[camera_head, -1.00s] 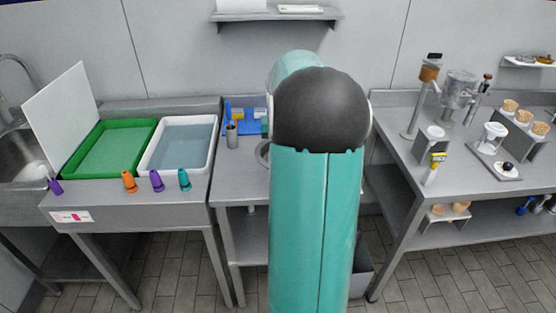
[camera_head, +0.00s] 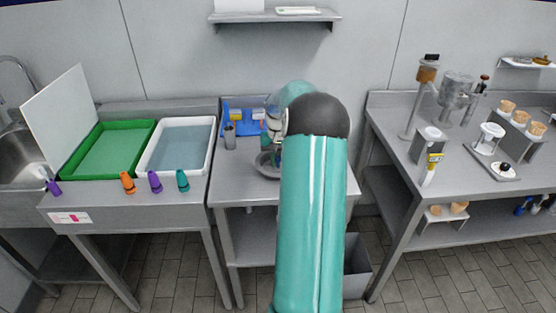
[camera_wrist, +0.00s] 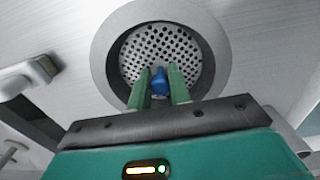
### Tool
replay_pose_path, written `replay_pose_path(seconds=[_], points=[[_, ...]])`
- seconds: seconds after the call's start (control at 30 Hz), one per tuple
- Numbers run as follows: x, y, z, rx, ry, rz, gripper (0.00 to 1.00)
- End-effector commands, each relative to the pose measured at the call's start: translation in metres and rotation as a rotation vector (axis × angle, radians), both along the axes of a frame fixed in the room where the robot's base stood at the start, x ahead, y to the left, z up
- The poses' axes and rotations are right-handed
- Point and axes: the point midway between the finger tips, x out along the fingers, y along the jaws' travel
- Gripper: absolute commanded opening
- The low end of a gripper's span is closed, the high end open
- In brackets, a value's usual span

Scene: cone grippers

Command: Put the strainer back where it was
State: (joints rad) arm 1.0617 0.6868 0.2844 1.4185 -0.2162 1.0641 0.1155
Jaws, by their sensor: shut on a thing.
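The strainer (camera_wrist: 160,45) is a round metal disc with many small holes and a blue knob (camera_wrist: 158,82). In the wrist view it shows inside the grey ring of a round basin (camera_wrist: 103,58); I cannot tell whether it is seated or held just above. My gripper (camera_wrist: 161,84) has green fingers on both sides of the blue knob and is shut on it. In the head view the basin (camera_head: 268,174) is set in the middle table, partly hidden by my arm. The strainer is not clearly visible there.
A green tray (camera_head: 75,168) and a white water tub (camera_head: 145,158) are on the left. The right table (camera_head: 390,145) holds a dispenser (camera_head: 421,90) and cups.

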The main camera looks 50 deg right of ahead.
Motion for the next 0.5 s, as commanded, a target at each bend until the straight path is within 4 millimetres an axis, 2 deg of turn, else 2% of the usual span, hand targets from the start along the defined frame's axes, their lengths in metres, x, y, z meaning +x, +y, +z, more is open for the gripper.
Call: replay_pose_path(seconds=[0.27,0.3,0.4,0.5], points=[[0.0002,0.0005,-0.0018,0.000,0.000,0.000,0.00],[0.0003,0.0005,-0.0025,0.001,-0.001,0.000,0.21],[0.0002,0.0005,-0.0021,0.001,-0.001,0.000,0.41],[0.0000,0.0004,-0.0020,0.000,0.000,0.000,0.41]])
